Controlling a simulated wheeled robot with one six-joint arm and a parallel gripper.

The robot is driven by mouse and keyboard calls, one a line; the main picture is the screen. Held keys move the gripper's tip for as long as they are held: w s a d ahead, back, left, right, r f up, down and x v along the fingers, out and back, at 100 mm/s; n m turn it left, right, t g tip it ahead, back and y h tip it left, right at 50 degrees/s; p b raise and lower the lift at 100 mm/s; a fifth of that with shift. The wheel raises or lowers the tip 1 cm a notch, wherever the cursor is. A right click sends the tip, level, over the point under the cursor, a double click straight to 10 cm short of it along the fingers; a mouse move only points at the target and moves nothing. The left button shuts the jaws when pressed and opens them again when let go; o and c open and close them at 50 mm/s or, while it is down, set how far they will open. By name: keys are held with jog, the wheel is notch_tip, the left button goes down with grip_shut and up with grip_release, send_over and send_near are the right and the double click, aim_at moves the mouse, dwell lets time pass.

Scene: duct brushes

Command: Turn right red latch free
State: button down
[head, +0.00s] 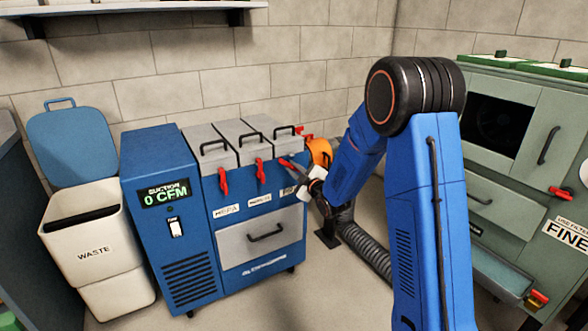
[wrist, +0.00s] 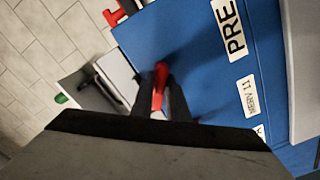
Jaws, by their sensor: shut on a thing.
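My gripper (head: 299,172) is shut on the right red latch (head: 286,162), at the top front edge of the blue suction unit (head: 174,257). In the wrist view the right red latch (wrist: 160,86) shows between the two dark fingers of my gripper (wrist: 158,98). The latch looks tilted in the head view, but the fingers hide part of it. The left red latch (head: 224,182) and the middle red latch (head: 260,171) hang down below their grey lids.
A white waste bin (head: 90,235) stands left of the unit. An orange part (head: 319,151) and a grey corrugated hose (head: 365,247) are at its right side. A green cabinet (head: 510,205) stands at the far right. Bare floor lies in front.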

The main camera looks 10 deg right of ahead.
jog(key=n, duration=0.3)
jog(key=shift+a+f+n, duration=0.1)
jog(key=shift+f+n, duration=0.2)
jog(key=shift+n, duration=0.1)
jog(key=shift+s+f+n, duration=0.1)
jog(key=shift+f+n, duration=0.05)
jog(key=shift+n, duration=0.75)
jog(key=shift+f+n, duration=0.1)
jog(key=shift+n, duration=0.8)
jog(key=c, duration=1.8)
grip_release()
jog(key=shift+a, duration=0.1)
jog(key=shift+c, duration=0.2)
